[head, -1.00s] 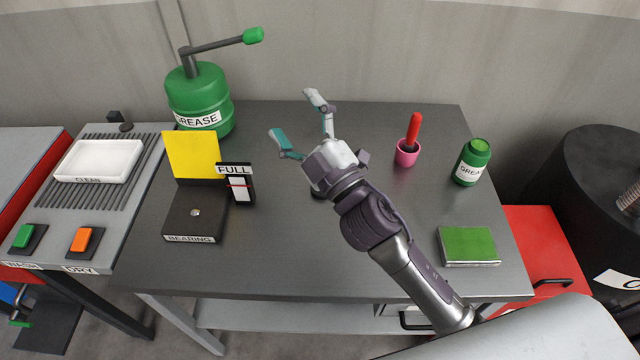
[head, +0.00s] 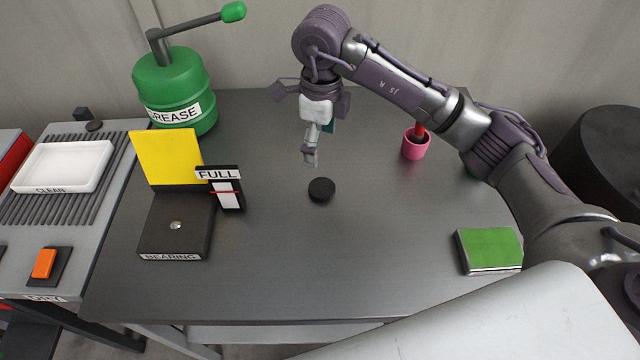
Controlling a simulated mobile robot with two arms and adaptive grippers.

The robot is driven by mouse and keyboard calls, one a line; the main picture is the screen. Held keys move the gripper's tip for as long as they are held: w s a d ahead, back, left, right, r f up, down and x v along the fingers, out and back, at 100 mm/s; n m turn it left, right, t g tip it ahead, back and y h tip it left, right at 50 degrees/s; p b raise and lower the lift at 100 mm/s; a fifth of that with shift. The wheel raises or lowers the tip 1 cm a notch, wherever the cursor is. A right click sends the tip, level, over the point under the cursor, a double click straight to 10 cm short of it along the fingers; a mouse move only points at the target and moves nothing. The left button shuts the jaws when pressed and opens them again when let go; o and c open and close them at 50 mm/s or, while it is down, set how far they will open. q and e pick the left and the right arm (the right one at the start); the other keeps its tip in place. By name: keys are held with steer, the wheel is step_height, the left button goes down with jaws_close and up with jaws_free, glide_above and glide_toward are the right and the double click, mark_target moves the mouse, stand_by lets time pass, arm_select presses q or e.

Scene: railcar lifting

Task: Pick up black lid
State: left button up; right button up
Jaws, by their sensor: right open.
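The black lid (head: 321,190) is a small round disc lying flat on the dark grey table (head: 290,275), near its middle. My right gripper (head: 313,158) points down above and slightly behind the lid, apart from it. Its fingers are open and empty; one finger shows in front and a teal fingertip pad is partly hidden behind it. My left gripper is not in view.
A green grease drum (head: 172,88) with a lever stands at the back left. The bearing stand (head: 176,225) and FULL gauge (head: 226,190) are left of the lid. A pink cup (head: 416,145) and green box (head: 488,250) are right. Table front is clear.

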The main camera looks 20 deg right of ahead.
steer(key=p, duration=0.2)
glide_above(320, 187)
step_height(320, 187, down, 8)
steer(key=shift+s+d+f, duration=0.1)
steer(key=shift+s+f, duration=0.05)
steer(key=shift+f, duration=0.3)
step_height(320, 187, down, 4)
steer(key=shift+r+p, duration=0.15)
steer(key=shift+p, duration=0.85)
steer(key=shift+w+f, duration=0.2)
steer(key=shift+f, duration=0.25)
steer(key=c, duration=1)
